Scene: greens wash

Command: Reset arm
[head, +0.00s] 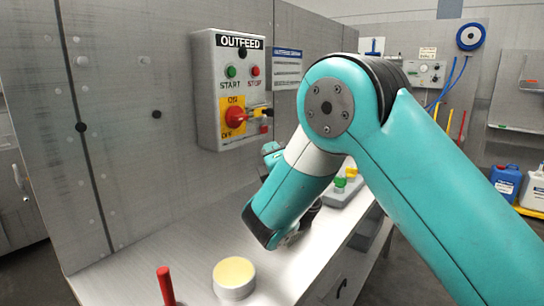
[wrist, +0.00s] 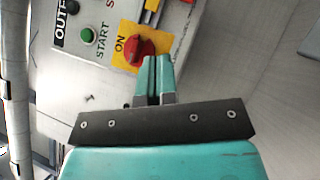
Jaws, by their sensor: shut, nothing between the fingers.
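My gripper (wrist: 154,62) shows in the wrist view with its two teal fingers shut and nothing between them. The fingertips appear just below the red rotary switch (wrist: 140,48) on its yellow plate; I cannot tell whether they touch it. In the head view my teal arm reaches in from the right and bends down in the middle. It hides most of the gripper there. The grey OUTFEED control box (head: 229,133) is on the wall behind, with its red switch (head: 236,115) on the yellow plate. A yellow-and-black part sticks out to the right of the switch.
A green START button (head: 231,71) and a red STOP button (head: 255,71) are on the box. A round cream-coloured container (head: 234,280) and a red upright post (head: 165,284) stand at the counter's front. A grey block with green and yellow knobs (head: 340,184) sits behind my arm.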

